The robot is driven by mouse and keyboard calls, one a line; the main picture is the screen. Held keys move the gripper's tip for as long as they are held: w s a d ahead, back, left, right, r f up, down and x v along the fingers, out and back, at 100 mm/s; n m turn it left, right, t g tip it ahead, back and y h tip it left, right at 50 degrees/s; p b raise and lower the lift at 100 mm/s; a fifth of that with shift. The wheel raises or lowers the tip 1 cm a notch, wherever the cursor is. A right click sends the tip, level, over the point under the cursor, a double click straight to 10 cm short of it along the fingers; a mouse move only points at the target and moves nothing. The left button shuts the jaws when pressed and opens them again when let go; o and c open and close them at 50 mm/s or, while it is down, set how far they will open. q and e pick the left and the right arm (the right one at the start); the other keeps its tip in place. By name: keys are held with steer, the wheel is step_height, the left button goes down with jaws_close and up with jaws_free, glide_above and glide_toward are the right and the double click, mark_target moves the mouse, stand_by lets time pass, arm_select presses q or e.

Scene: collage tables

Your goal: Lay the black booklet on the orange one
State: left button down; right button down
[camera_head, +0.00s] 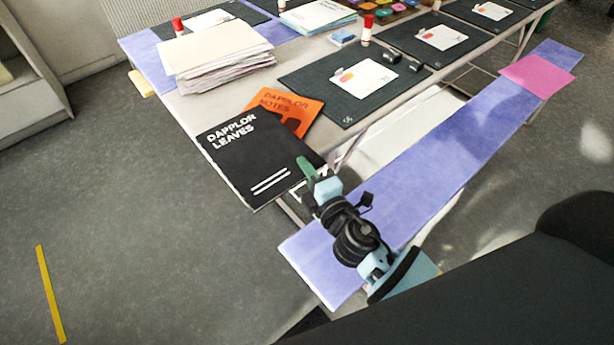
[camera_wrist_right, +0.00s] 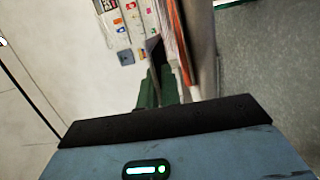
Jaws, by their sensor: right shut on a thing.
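The black booklet (camera_head: 240,158), with white lettering "DAPPLOR LEAVES", is at the near corner of the table in the head view. It covers the lower left part of the orange booklet (camera_head: 298,108), whose upper right part shows beyond it. I cannot tell whether the two touch. My right gripper (camera_head: 309,171) is shut on the black booklet at its near right corner. Its green fingers also show in the right wrist view (camera_wrist_right: 167,88), where the booklet is hard to make out. My left gripper is not in view.
A stack of papers (camera_head: 215,58) stands behind the booklets on the grey table. A dark mat (camera_head: 325,85) with a card and black items lies to the right, with a red-and-white glue stick (camera_head: 366,30). A blue bench (camera_head: 450,130) runs along the table, bearing a pink sheet (camera_head: 538,76).

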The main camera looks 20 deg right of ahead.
step_height(320, 180, down, 4)
steer(key=shift+d+r+b, duration=0.1)
steer(key=shift+r+b, duration=0.05)
steer(key=shift+b, duration=0.9)
steer(key=c, duration=1.6)
jaws_free()
steer(key=shift+r, duration=0.1)
steer(key=s+d+b, duration=0.1)
steer(key=s+b, duration=0.1)
steer(key=s, duration=0.9)
steer(key=shift+s+d, duration=0.35)
steer(key=shift+s, duration=0.05)
